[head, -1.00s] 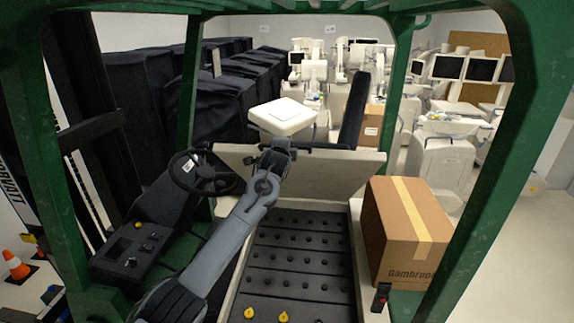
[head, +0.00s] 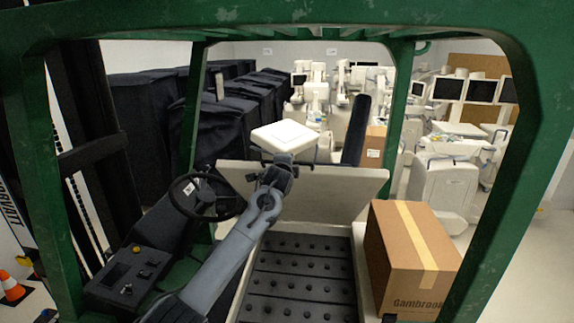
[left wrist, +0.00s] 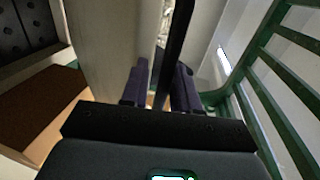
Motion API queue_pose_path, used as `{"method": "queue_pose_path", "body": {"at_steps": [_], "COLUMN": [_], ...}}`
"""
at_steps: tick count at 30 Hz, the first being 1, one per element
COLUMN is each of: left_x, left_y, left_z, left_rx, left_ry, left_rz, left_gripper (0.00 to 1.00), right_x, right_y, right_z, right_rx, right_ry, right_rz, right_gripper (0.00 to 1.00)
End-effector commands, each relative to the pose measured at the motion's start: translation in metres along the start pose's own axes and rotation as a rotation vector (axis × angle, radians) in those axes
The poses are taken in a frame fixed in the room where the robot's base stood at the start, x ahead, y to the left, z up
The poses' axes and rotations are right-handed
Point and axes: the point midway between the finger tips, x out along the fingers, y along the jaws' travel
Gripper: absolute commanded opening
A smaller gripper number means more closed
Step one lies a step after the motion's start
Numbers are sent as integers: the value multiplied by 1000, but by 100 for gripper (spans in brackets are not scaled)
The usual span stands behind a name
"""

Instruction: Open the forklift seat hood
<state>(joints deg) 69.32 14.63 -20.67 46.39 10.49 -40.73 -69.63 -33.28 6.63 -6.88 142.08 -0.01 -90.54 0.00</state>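The seat hood (head: 325,192) is a pale panel, tipped up and standing behind the open bay in the head view. The black seat back (head: 355,132) rises behind it. A dark studded surface (head: 300,278) lies exposed in the bay. My left arm reaches up across the bay to the hood's left part, and its end overlaps the hood there. In the left wrist view my left gripper (left wrist: 160,82) has its fingers apart beside a pale panel. A thin black bar (left wrist: 177,40) runs between them with gaps visible; contact is unclear. My right gripper is not in view.
A cardboard box (head: 410,255) stands right of the bay. The steering wheel (head: 203,198) and control console (head: 128,275) are on the left. Green cage posts (head: 500,210) frame the cab. Covered carts (head: 150,130) and white machines (head: 445,185) stand beyond.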

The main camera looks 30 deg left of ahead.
Motion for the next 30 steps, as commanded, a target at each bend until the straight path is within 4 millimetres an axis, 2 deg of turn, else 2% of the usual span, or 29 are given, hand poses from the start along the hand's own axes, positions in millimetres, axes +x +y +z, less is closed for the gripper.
{"method": "queue_pose_path", "body": {"at_steps": [1,11,17,30], "left_x": [1,-9,-30,-90], "left_y": [6,5,5,2], "left_z": [1,0,0,0], "left_rx": [3,3,3,1], "left_ry": [-2,-1,0,0], "left_rz": [9,4,0,-3], "left_gripper": [36,36,36,36], "right_x": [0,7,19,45], "right_y": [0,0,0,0], "right_z": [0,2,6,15], "right_rx": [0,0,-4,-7], "right_ry": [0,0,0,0], "right_rz": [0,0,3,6], "right_gripper": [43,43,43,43]}}
